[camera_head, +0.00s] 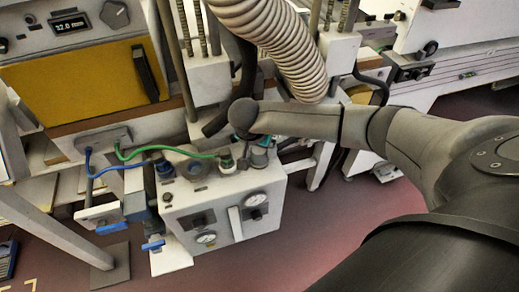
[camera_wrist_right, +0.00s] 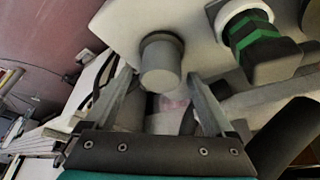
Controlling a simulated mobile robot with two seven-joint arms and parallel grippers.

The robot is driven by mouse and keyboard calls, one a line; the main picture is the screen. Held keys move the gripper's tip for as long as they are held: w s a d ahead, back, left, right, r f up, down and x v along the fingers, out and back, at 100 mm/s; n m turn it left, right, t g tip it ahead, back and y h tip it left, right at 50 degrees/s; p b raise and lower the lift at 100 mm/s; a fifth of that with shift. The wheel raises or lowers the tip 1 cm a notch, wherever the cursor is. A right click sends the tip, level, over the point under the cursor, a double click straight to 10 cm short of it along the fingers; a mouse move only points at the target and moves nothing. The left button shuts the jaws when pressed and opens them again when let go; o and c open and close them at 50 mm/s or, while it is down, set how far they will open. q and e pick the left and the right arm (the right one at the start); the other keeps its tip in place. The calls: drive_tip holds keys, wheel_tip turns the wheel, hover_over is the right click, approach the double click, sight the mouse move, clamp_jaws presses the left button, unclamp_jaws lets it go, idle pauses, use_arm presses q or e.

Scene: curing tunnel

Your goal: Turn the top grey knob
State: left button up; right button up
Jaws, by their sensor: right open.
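A grey round knob (camera_wrist_right: 162,62) stands out from the white box (camera_wrist_right: 130,22) in the right wrist view. My right gripper (camera_wrist_right: 160,78) is open, with one finger to either side of the knob's near end. I cannot tell whether either finger touches it. In the head view my right gripper (camera_head: 258,156) is at the upper right of the white box (camera_head: 230,190), right of a green-ringed connector (camera_head: 226,163). My wrist and gripper largely hide the knob there. My left gripper is not in view.
The green-ringed connector (camera_wrist_right: 254,38) is close on the right in the wrist view. Blue and green hoses (camera_head: 165,149) run to the box. A ribbed duct (camera_head: 270,40) hangs above my right forearm. The red floor (camera_head: 330,235) is clear right of the box.

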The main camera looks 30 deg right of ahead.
drive_tip(key=shift+w+d+f, duration=0.1)
drive_tip(key=shift+f, duration=0.25)
drive_tip(key=c, duration=1.4)
